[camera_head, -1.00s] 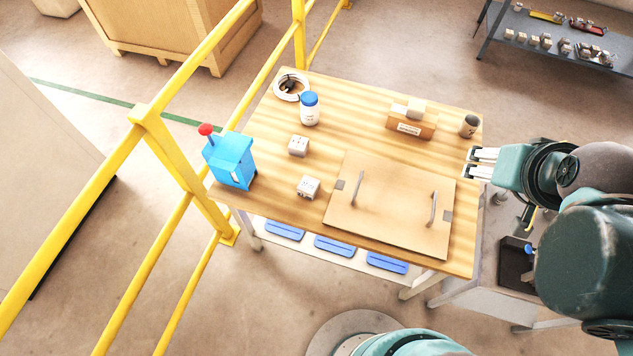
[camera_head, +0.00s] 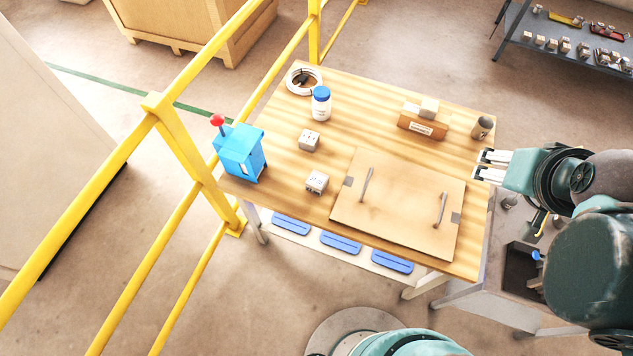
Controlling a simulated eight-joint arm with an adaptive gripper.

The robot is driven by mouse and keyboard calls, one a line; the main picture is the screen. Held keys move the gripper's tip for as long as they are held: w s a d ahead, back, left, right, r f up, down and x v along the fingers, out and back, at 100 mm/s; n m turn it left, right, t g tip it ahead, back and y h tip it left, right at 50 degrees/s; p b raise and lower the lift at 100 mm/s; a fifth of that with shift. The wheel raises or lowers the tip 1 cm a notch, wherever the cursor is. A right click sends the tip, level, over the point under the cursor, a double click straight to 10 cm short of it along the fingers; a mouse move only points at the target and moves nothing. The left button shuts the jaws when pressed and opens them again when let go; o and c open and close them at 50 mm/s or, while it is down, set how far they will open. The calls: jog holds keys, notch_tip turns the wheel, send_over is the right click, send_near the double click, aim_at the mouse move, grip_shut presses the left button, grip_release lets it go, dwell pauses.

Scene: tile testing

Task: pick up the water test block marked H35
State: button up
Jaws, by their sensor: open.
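Two small pale blocks stand apart on the wooden table (camera_head: 390,108), left of the flat board. The farther block (camera_head: 309,140) and the nearer block (camera_head: 317,182) both carry dark marks, too small to read, so I cannot tell which is H35. Another pale block (camera_head: 429,107) sits on or in a brown labelled holder (camera_head: 422,125) at the back right. My gripper (camera_head: 479,165) is at the table's right edge, pointing left, open and empty, well away from the blocks.
A brown board (camera_head: 398,208) with two handles covers the table's front right. A yellow railing (camera_head: 184,144) runs along the left.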

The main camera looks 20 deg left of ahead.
jog(key=w+a+f+n+g+y+b, duration=0.1)
jog(key=w+a+f+n, duration=0.15)
jog(key=a, duration=0.25)
jog(key=w+a+f+n+g, duration=0.1)
jog(key=w+a+f+n, duration=0.1)
jog(key=w+a+n, duration=0.3)
jog(key=n+g+h+b, duration=0.1)
jog(key=n+g+b, duration=0.3)
jog(key=n, duration=0.5)
send_over(318, 179)
jog(key=p, duration=0.2)
jog(key=shift+g, duration=0.6)
notch_tip(318, 179, down, 25)
jog(key=shift+w+d+f, duration=0.1)
jog(key=shift+f, duration=0.35)
jog(key=shift+f+b, duration=0.55)
jog(key=shift+f, duration=0.7)
